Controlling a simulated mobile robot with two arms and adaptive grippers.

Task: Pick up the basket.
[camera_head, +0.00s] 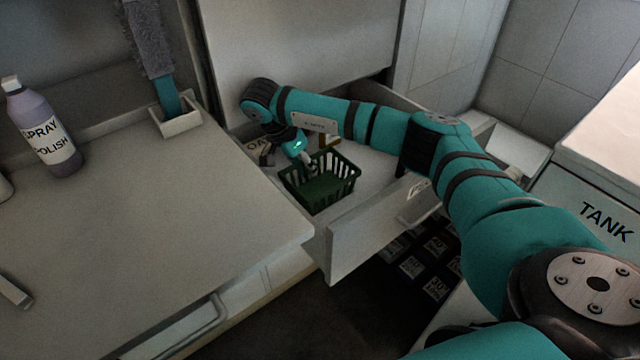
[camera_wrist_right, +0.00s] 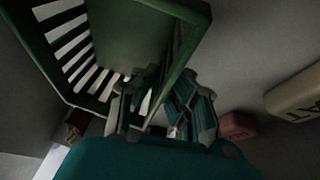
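The dark green slatted basket (camera_head: 320,188) stands inside an open drawer (camera_head: 372,228) in the head view. In the right wrist view the basket (camera_wrist_right: 128,30) fills the upper left. My right gripper (camera_head: 310,163) is at the basket's far left rim. In the right wrist view its two fingers (camera_wrist_right: 163,105) are spread apart, one on each side of a basket wall. Whether either finger touches the wall cannot be told. My left gripper is not in view.
A small box (camera_head: 259,148) with lettering lies in the drawer behind the basket. A spray polish bottle (camera_head: 46,135) stands on the counter (camera_head: 150,215) at left. A box marked TANK (camera_head: 600,215) is at right. Dark labelled items lie below the drawer.

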